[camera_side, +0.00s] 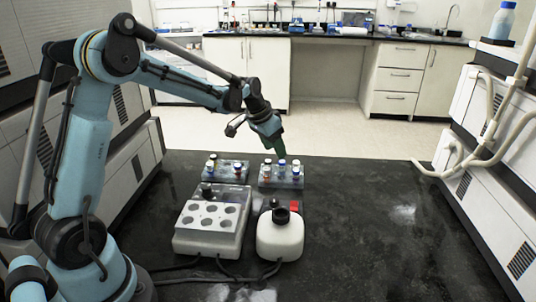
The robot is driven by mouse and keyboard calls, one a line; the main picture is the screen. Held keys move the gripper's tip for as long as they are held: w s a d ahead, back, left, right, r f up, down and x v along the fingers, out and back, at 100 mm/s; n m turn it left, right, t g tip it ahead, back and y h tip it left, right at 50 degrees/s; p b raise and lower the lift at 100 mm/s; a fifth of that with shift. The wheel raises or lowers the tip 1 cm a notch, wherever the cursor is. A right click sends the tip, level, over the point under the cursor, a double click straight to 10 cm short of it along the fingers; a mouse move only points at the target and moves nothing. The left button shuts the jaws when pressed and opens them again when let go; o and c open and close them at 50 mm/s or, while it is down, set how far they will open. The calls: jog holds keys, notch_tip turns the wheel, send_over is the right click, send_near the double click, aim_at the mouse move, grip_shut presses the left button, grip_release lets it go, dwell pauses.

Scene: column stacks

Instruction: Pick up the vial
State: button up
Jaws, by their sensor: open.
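Several small vials with coloured caps stand in two low racks at the far side of the black table. The right rack (282,181) holds vials with blue, white and red tops, among them a blue-capped vial (282,163).
A white block with round holes (211,220) stands in front of the left rack. A white bottle with a black cap (280,236) stands beside it, near a red object (295,206). Cables cross the near table. The table's right part (380,220) is clear. Machines flank both sides.

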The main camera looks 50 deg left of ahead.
aim_at(282, 161)
jog(key=shift+x, duration=2.85)
jog(key=shift+w, duration=0.2)
jog(key=shift+r, duration=0.1)
grip_shut()
